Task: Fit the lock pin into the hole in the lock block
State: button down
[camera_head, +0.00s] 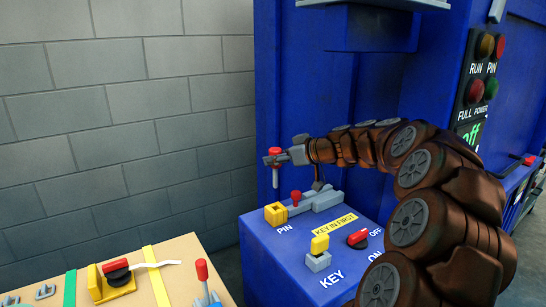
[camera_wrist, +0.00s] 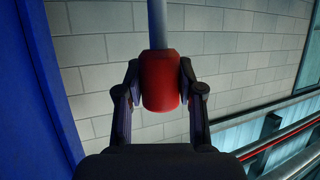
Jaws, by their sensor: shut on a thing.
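The lock pin (camera_head: 275,177) has a red head and a thin grey shaft. My gripper (camera_head: 275,158) is shut on its red head and holds it upright, shaft down, above the blue console. In the wrist view the red head (camera_wrist: 160,85) sits between both fingers of my gripper (camera_wrist: 160,90), with the shaft running toward the top edge. A yellow block (camera_head: 276,214) beside the PIN label, likely the lock block, stands on the console below the pin, at the end of a grey bar. The pin's tip is clear above it. The hole is too small to make out.
A small red-topped piece (camera_head: 295,197) stands by the grey bar (camera_head: 322,200). A yellow key (camera_head: 319,243) and a red switch (camera_head: 357,238) are in front on the console (camera_head: 275,255). A cardboard-coloured table (camera_head: 180,255) with another red-handled piece (camera_head: 202,270) is at lower left.

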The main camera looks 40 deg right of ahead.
aim_at(277, 176)
jog(key=shift+s+f+b, duration=0.15)
jog(key=shift+b, duration=0.85)
notch_tip(277, 176, down, 5)
jog(key=b, duration=0.6)
jog(key=shift+f, duration=0.2)
jog(key=shift+b, duration=1.85)
dwell(1.2)
jog(key=shift+f+b, duration=2.4)
jog(key=shift+b, duration=0.4)
